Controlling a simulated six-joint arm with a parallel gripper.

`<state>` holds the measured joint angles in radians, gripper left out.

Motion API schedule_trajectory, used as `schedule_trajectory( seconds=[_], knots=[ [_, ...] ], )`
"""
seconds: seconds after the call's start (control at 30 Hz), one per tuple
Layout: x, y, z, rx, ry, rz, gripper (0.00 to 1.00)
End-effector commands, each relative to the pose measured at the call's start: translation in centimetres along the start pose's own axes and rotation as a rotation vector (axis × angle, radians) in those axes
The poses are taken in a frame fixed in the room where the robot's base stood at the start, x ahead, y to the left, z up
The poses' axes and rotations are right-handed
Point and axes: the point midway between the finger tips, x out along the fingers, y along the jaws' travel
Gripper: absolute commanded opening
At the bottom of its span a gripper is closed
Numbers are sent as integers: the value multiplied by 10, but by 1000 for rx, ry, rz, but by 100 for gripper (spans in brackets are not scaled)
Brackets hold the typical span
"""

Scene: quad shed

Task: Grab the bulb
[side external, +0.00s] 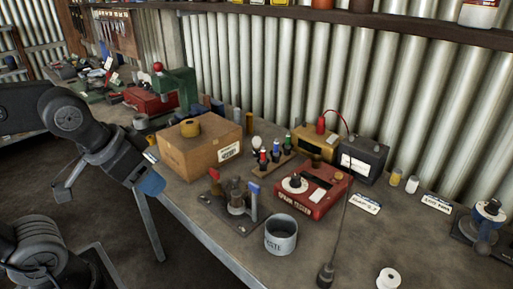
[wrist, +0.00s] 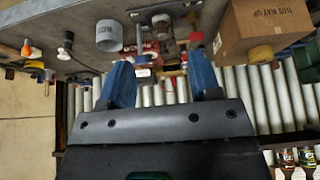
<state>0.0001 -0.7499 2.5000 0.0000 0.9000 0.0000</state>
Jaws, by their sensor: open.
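A small pale, rounded thing that looks like the bulb (side external: 257,144) stands on the bench just right of the cardboard box (side external: 199,149), beside a small rack of coloured-top pieces (side external: 275,155). I cannot pick the bulb out for sure in the wrist view. My gripper (side external: 150,182) is off the bench's front edge, left of the cardboard box and well apart from the bulb. In the wrist view my gripper (wrist: 163,78) shows two blue fingers spread wide with nothing between them.
A red tester box (side external: 310,192), a grey metal cup (side external: 281,236) and a stand with coloured handles (side external: 236,200) crowd the bench near the bulb. A dark meter (side external: 362,161) stands behind. A thin upright rod rises from a dark base (side external: 326,274).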

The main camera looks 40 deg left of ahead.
Motion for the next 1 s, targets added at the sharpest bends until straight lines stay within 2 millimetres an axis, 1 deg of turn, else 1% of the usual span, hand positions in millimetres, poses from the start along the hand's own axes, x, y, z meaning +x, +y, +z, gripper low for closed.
schedule_trajectory(
  seconds=[0.4, 0.5, 0.73, 0.77, 0.87, 0.97, 1.0],
  knots=[
    [0, 0, 0, 0, 0, 0, 57],
    [0, 0, 0, 0, 0, 0, 49],
    [0, 0, -1, -2, 0, -1, 49],
    [0, -1, -4, -6, -1, -3, 49],
    [0, -4, -20, -34, -8, -20, 49],
    [2, -9, -53, -91, -18, -53, 49],
    [5, -12, -69, -120, -22, -70, 49]
  ],
)
